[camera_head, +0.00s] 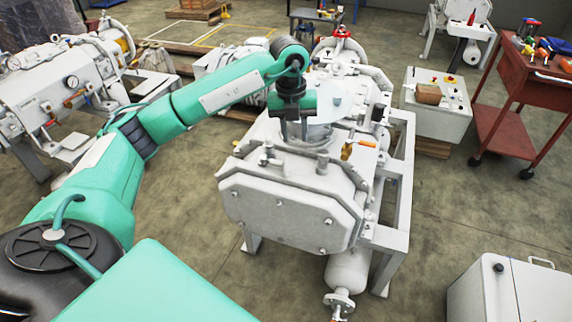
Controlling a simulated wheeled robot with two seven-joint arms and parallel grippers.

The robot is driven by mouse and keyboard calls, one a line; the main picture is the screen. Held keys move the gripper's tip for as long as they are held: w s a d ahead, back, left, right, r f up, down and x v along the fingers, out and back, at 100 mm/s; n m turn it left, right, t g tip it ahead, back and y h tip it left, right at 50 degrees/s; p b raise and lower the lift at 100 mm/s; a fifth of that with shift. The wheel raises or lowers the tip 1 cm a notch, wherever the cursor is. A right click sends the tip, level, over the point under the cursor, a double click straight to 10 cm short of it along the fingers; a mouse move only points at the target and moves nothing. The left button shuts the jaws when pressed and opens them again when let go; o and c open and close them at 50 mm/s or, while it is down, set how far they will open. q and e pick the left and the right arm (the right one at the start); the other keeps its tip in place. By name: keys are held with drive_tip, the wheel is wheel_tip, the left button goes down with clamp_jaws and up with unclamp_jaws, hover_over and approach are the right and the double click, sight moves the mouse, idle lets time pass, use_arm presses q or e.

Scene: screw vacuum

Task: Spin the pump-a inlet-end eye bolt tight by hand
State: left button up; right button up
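A pale grey screw vacuum pump (290,205) stands on a light frame in the middle of the view, with a bolted end plate facing me. My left arm reaches over it from the left. My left gripper (294,132) points down over the pump's top, close to a round flange (308,138). Two dark fingers show with a small gap between them; whether anything is held there is too small to tell. I cannot make out the eye bolt clearly; the gripper may hide it. My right gripper is not in view.
A brass fitting (346,149) and an orange-handled item (367,143) are on the pump's top, right of my gripper. A control box (436,108) and a red tool cart (507,95) stand at right. Another pump (60,92) is at left.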

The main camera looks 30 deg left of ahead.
sight(286, 159)
use_arm(q)
drive_tip(key=shift+n+y, duration=0.3)
drive_tip(key=shift+y, duration=0.2)
drive_tip(key=f, duration=0.4)
drive_tip(key=a+f+p, duration=0.1)
drive_tip(key=f, duration=0.3)
drive_tip(key=a+f+p, duration=0.1)
drive_tip(key=f, duration=0.3)
drive_tip(key=shift+a+f, duration=0.2)
drive_tip(key=shift+f, duration=0.2)
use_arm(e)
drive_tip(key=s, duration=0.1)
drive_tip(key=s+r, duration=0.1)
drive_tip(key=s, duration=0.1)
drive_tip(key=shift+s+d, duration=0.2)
use_arm(q)
clamp_jaws()
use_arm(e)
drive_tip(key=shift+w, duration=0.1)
